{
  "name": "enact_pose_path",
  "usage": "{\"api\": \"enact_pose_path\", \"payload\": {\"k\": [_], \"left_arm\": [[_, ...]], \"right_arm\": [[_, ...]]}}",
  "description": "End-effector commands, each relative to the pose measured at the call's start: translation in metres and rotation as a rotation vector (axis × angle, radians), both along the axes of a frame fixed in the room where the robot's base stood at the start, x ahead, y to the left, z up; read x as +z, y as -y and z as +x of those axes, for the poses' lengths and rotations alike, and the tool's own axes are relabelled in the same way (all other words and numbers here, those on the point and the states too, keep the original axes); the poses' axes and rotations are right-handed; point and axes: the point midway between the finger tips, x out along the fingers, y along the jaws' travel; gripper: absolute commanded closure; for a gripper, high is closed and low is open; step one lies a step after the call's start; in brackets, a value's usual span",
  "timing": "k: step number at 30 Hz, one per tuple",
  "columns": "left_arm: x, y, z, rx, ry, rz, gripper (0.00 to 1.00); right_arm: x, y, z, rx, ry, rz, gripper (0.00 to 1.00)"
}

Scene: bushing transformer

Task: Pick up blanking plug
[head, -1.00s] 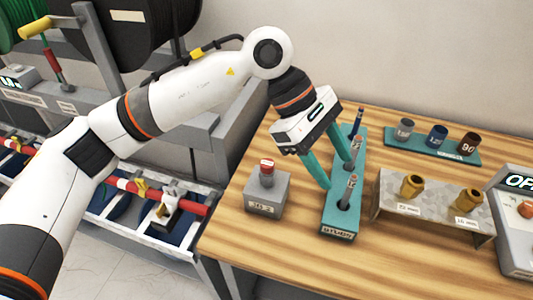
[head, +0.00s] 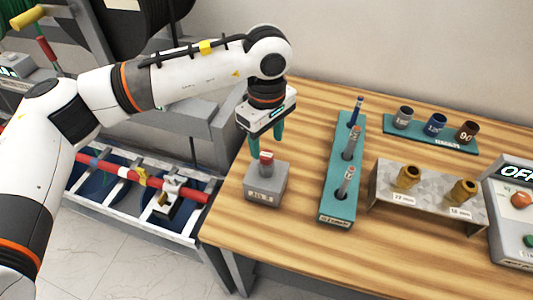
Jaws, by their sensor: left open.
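The blanking plug is probably the small grey piece with a red top (head: 266,163) that stands upright on a grey block (head: 266,188) near the left side of the table. My left gripper (head: 265,148) points down just behind and above it. Its teal fingers are apart, and it holds nothing that I can see. I cannot tell whether the fingers are beside the red top or still behind it. My right gripper is not in view.
A teal rack (head: 339,207) with several upright studs stands to the right. A metal stand (head: 425,190) with two brass pieces, a teal socket tray (head: 425,132) and a control box (head: 510,215) are further right. The table front (head: 290,255) is clear.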

Motion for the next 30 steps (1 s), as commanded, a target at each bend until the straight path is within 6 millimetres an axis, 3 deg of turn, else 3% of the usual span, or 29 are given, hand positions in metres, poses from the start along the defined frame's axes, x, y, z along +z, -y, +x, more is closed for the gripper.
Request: {"api": "enact_pose_path", "payload": {"k": [3, 7, 15, 24, 30], "left_arm": [[-0.015, 0.0, 0.0, 0.001, -0.005, 0.001, 0.46], [-0.032, 0.0, 0.001, 0.001, -0.003, 0.0, 0.46], [-0.038, 0.0, 0.001, 0.0, -0.001, -0.001, 0.46], [-0.037, 0.0, 0.001, 0.0, -0.001, -0.001, 0.94], [-0.037, 0.0, 0.001, 0.0, 0.0, -0.001, 0.94]], "right_arm": [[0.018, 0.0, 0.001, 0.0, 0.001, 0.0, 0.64], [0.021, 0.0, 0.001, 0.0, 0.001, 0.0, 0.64], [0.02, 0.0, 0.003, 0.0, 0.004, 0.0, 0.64], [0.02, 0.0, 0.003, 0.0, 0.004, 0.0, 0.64], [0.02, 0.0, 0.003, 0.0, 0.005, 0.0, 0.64]]}}
